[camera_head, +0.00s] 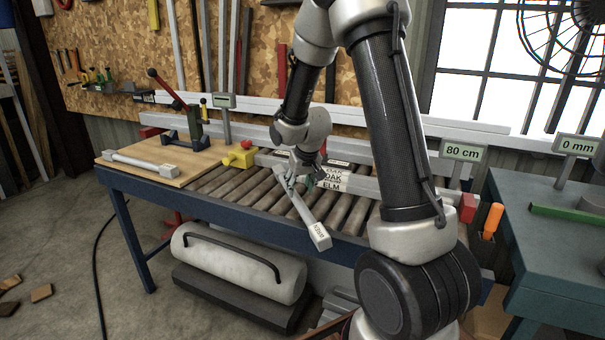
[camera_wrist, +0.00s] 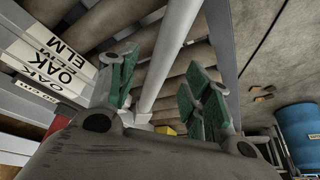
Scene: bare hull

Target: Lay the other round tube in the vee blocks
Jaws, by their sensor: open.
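A light grey tube (camera_head: 307,213) with a marked pale end block lies slantwise over the rollers, its near end by the bench's front rail. My gripper (camera_head: 288,176) is at its far end. In the wrist view the tube (camera_wrist: 166,62) passes between the green-padded fingers of my open gripper (camera_wrist: 160,92); I cannot tell whether they touch it. Another light grey tube (camera_head: 141,163) with pale end pieces lies on the wooden board at the bench's left. A dark blue piece with raised ends (camera_head: 183,142) stands behind it; I cannot tell whether it is the vee blocks.
The wooden board (camera_head: 200,160) has bare room around the tube. A yellow block with a red knob (camera_head: 241,155) stands at its right edge. OAK and ELM labels (camera_head: 332,182) are beside my gripper.

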